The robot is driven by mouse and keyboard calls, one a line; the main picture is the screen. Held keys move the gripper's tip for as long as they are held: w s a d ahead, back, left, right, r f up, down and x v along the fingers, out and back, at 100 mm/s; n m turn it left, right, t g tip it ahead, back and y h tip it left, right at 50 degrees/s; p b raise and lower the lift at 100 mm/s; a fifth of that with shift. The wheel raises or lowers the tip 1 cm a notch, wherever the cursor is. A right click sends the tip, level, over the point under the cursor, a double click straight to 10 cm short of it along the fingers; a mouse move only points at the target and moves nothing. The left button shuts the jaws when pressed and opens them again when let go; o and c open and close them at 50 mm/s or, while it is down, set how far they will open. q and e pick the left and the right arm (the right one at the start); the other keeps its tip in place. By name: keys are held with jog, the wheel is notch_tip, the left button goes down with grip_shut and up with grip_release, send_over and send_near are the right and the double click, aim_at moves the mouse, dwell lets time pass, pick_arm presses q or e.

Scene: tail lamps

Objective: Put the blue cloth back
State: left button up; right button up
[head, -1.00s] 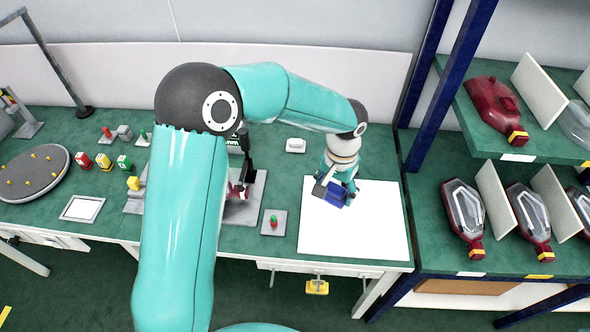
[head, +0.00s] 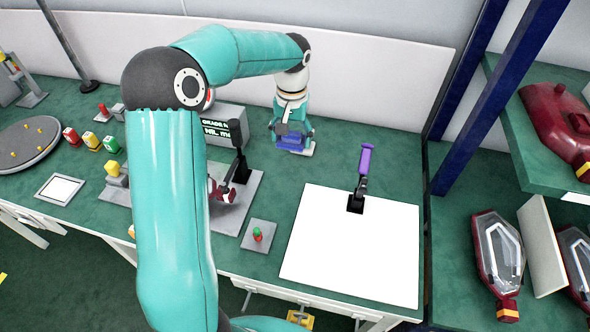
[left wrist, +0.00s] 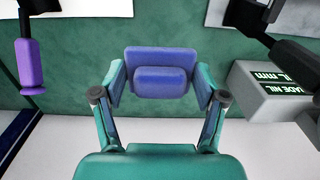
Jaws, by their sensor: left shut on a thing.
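The blue cloth (head: 293,143) is a small folded pad in my left gripper (head: 292,132), at the back of the green bench. In the left wrist view the cloth (left wrist: 160,72) sits between the two fingers of my left gripper (left wrist: 160,88), which is shut on it. A pale, flat holder (head: 306,151) shows under and beside the cloth in the head view. I cannot tell whether the cloth touches it. My right gripper is not in view.
A purple-handled clamp (head: 364,160) stands at the back of the white sheet (head: 350,250). A grey display box (head: 224,119) is left of my gripper. A fixture holds a red part (head: 222,192). Shelves with red lamps (head: 498,258) stand at right.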

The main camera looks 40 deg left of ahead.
pick_arm(q)
send_over(294, 176)
notch_tip(294, 176, down, 9)
jog(key=shift+s+f, duration=0.1)
jog(key=shift+f+p, duration=0.35)
jog(key=shift+f, duration=1.6)
jog(key=shift+f, duration=0.1)
jog(key=o, duration=1.1)
notch_tip(294, 176, up, 12)
jog(key=shift+d+r+b, duration=0.1)
jog(key=shift+r+b, duration=0.05)
jog(key=shift+b, duration=0.2)
